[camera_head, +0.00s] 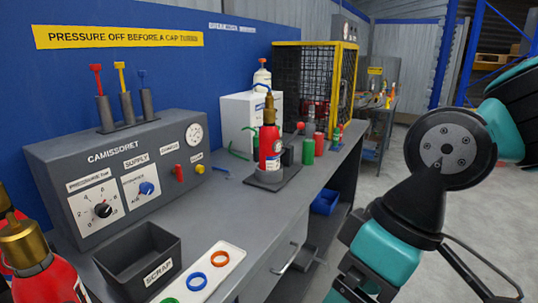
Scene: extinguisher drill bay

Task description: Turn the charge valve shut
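The grey charging console (120,165) stands on the bench at the left. It carries a black knob (102,210) with a numbered dial and a blue knob (146,188) under a label that seems to read SUPPLY. Right of these, a short red handle (179,173) sits under a small label that is too blurred to read surely; it may be the charge valve. A small yellow-orange part (199,168) is beside it, below a round gauge (194,134). My arm comes in from the right and bends down to the bottom edge; my gripper is not in view.
A red extinguisher (269,145) stands upright on a dark base on the bench. A black SCRAP bin (140,262), a white tray (225,262) with coloured rings and brass-topped red cylinders (50,275) are in front. A yellow-framed mesh cage (315,75) stands farther back.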

